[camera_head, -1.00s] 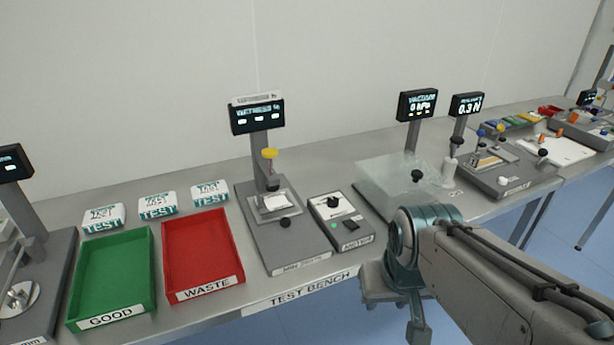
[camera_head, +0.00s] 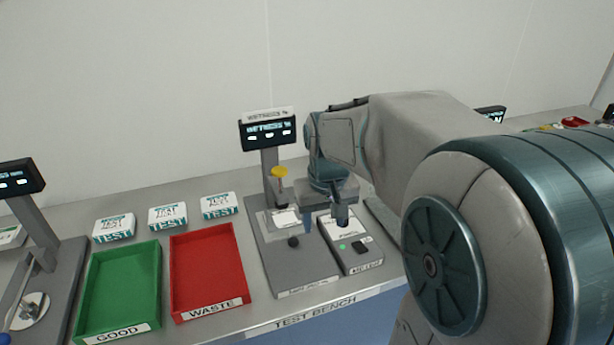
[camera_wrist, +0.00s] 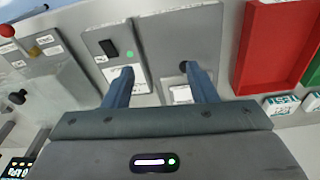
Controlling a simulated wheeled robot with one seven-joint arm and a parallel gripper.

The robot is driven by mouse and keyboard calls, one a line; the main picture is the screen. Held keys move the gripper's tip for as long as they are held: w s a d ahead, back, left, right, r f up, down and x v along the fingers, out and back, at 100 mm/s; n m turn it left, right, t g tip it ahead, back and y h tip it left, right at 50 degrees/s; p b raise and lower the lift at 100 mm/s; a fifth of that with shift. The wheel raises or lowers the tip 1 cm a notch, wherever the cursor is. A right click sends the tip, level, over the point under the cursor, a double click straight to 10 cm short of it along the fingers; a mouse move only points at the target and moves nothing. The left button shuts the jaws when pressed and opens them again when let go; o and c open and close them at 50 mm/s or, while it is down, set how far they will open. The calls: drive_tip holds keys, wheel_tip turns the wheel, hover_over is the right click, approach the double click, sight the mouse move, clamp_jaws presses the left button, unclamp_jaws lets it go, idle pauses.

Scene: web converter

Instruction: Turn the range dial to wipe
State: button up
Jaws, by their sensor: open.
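A small grey control box (camera_head: 364,266) with a white top panel stands right of the wetness tester (camera_head: 300,270) on the bench. Its green light (camera_head: 342,247) and black switch (camera_head: 360,245) show. In the earlier head view a black dial sits on its white panel; now it is not visible, and a finger covers that area. My gripper (camera_head: 326,213) points down above the box and tester, fingers spread. In the wrist view my gripper (camera_wrist: 161,78) has its left finger over the box (camera_wrist: 112,28) and its right finger over the tester (camera_wrist: 180,30). Contact cannot be told.
A red WASTE tray (camera_head: 208,272) and a green GOOD tray (camera_head: 120,290) lie to the left, with several white TEST packs (camera_head: 167,217) behind them. The tester's display (camera_head: 268,130) and yellow knob (camera_head: 280,172) rise near my gripper. My arm hides the bench's right side.

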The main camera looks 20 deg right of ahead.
drive_tip(key=w+d+m+g+p, duration=0.15)
drive_tip(key=w+d+p, duration=0.35)
drive_tip(key=w+d, duration=0.75)
drive_tip(key=shift+n, duration=0.25)
drive_tip(key=f+p, duration=0.1)
drive_tip(key=f, duration=0.3)
drive_tip(key=a+f+p, duration=0.1)
drive_tip(key=f, duration=0.4)
drive_tip(key=w+f+p, duration=0.1)
drive_tip(key=f, duration=0.4)
drive_tip(key=shift+w+a, duration=0.1)
drive_tip(key=shift+a, duration=0.1)
drive_tip(key=c, duration=1)
